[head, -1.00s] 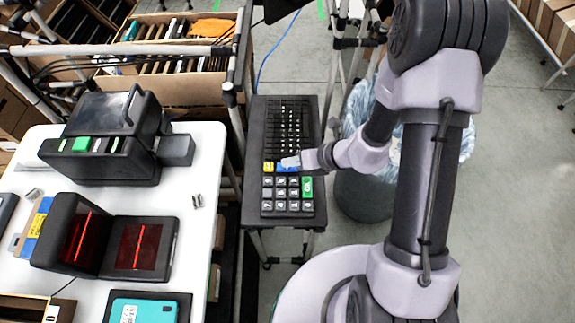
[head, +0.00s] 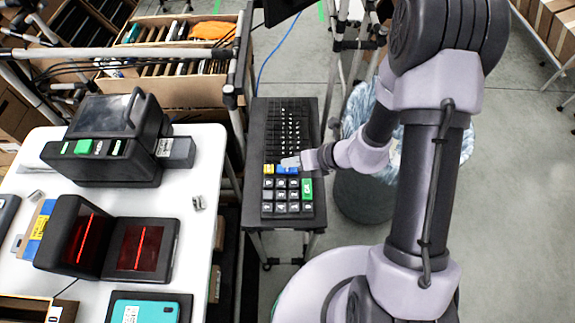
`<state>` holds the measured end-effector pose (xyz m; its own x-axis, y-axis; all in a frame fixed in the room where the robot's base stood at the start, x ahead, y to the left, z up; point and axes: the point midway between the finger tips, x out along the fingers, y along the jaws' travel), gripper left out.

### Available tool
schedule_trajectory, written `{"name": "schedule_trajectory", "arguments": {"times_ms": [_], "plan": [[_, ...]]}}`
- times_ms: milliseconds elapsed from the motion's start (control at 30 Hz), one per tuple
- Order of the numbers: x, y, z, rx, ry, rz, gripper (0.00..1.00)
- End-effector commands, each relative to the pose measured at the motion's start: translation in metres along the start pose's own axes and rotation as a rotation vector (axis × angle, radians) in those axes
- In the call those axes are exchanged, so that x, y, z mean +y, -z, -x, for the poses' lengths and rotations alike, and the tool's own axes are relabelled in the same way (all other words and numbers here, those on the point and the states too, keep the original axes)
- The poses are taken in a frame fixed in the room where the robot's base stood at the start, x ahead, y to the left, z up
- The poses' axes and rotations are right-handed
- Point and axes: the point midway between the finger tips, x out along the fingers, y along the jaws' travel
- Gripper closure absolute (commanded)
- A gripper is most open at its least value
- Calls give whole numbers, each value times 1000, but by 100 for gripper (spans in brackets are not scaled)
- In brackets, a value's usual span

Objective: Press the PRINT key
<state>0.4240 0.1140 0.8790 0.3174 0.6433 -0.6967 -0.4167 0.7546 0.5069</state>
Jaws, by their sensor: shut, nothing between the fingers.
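A black keyboard (head: 312,222) stands on a narrow stand in the middle of the head view. It has rows of small black keys at the far end and a block of larger keys at the near end. Among these are a yellow key (head: 268,169), a blue key (head: 287,170) and a green key (head: 307,189). The lettering is too small to read, so I cannot tell which says PRINT. My gripper (head: 290,162) is shut and empty, its tip at the far edge of the blue key. I cannot tell whether it touches the key.
On the white table (head: 205,240) at left stand a black machine with a green button (head: 84,147), a black scanner with red lines (head: 140,248) and a teal device (head: 145,312). A lined bin (head: 365,190) is right of the keyboard, under my arm.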

Motion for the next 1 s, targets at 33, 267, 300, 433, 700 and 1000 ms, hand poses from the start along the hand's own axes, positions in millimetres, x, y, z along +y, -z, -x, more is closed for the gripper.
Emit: {"name": "schedule_trajectory", "arguments": {"times_ms": [33,267,300,433,700,1000], "plan": [[2,-2,2,0,0,0,100],[1,-1,1,0,0,-1,100],[1,-1,2,0,0,-1,100],[5,-5,7,0,0,0,100],[19,-19,26,0,0,-1,100],[26,-26,36,0,0,-1,100]]}}
